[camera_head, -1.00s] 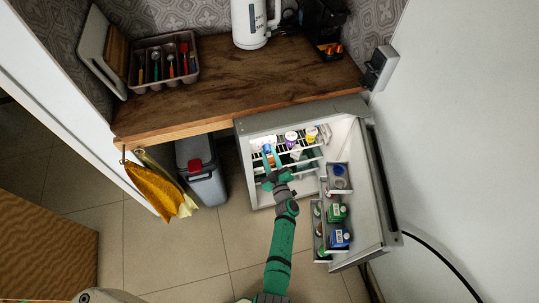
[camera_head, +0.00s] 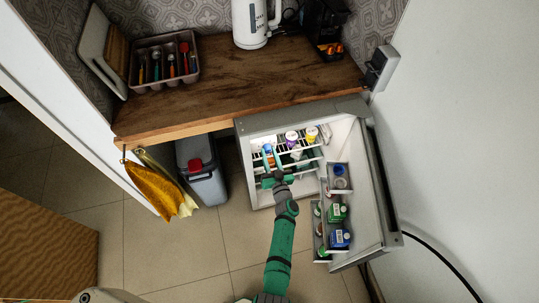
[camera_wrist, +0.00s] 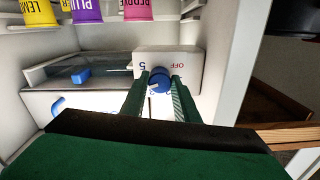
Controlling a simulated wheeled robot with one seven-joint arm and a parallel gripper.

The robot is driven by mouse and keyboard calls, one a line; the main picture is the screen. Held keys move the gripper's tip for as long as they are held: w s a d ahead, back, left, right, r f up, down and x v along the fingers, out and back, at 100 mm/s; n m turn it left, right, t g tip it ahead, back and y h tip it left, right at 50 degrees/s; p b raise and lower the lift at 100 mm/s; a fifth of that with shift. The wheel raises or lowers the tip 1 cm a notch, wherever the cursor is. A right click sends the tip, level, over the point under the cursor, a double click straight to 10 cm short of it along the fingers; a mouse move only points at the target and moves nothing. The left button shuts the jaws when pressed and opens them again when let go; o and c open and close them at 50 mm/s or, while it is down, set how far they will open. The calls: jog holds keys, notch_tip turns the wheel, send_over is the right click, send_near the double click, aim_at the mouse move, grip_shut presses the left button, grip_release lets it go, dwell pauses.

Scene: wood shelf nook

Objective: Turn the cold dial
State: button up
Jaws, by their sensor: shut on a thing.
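The cold dial (camera_wrist: 158,77) is a blue round knob on a white box (camera_wrist: 181,58) inside the open fridge. Its face shows a "5" at the left and "OFF" at the right. In the wrist view my gripper (camera_wrist: 159,88) has its two green fingers on either side of the dial, shut on it. In the head view my gripper (camera_head: 277,178) reaches into the lower left of the fridge (camera_head: 257,190); the dial cannot be made out there.
Yellow, purple and pink cups (camera_wrist: 88,10) stand on the shelf near the dial. The fridge door (camera_head: 378,190) is open to the right, with bottles and jars in its racks. A wooden counter (camera_head: 230,85) is above. A grey bin (camera_head: 203,175) stands to the left.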

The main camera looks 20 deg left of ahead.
jog(key=shift+d+m, duration=0.1)
jog(key=shift+m, duration=0.2)
jog(key=o, duration=1.1)
jog(key=v, duration=1)
jog(key=shift+s+d, duration=0.25)
jog(key=shift+s, duration=0.05)
jog(key=shift+s, duration=0.1)
jog(key=s+d+r+m+h, duration=0.1)
jog(key=s+d+r+h, duration=0.2)
jog(key=s+r, duration=0.4)
jog(key=s+d+r+m+h, duration=0.2)
jog(key=s+d+r, duration=0.3)
jog(key=s, duration=1.1)
jog(key=s+d+r+m+h, duration=0.1)
jog(key=s+d+r+h, duration=0.4)
jog(key=s+r, duration=0.6)
jog(key=shift+v, duration=0.75)
